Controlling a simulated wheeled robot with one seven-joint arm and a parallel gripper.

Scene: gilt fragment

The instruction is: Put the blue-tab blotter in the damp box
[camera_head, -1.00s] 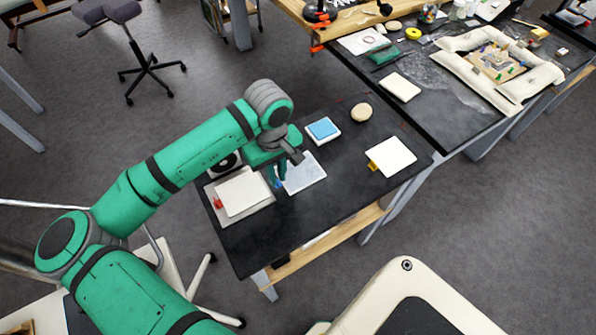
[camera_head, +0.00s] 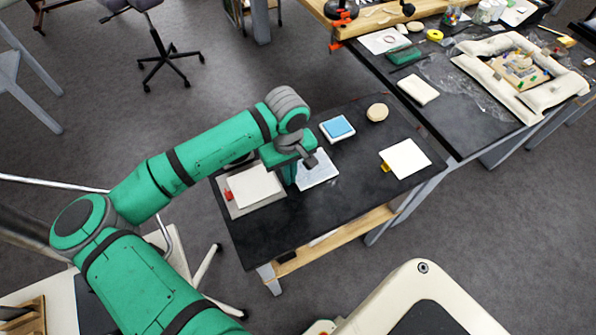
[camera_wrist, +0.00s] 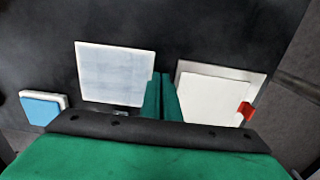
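My gripper (camera_wrist: 161,80) points down over the dark table. Its two green fingers are close together, and I see nothing between them. A pale bluish, streaked square (camera_head: 318,171) lies flat beside the fingers. It also shows in the wrist view (camera_wrist: 115,72), with a small grey part at its lower edge. I cannot tell whether this is the damp box or a blotter. No blue tab shows clearly now; the fingers hide part of the area beside the square. A white sheet with a red tab (camera_head: 255,186) lies on a pale board at the left, and also in the wrist view (camera_wrist: 215,97).
A blue-topped white block (camera_head: 337,128) and a round beige disc (camera_head: 377,112) lie at the back. A white sheet with a yellow tab (camera_head: 406,158) lies at the right. The table's front right is clear. A cluttered bench (camera_head: 475,97) adjoins at the upper right.

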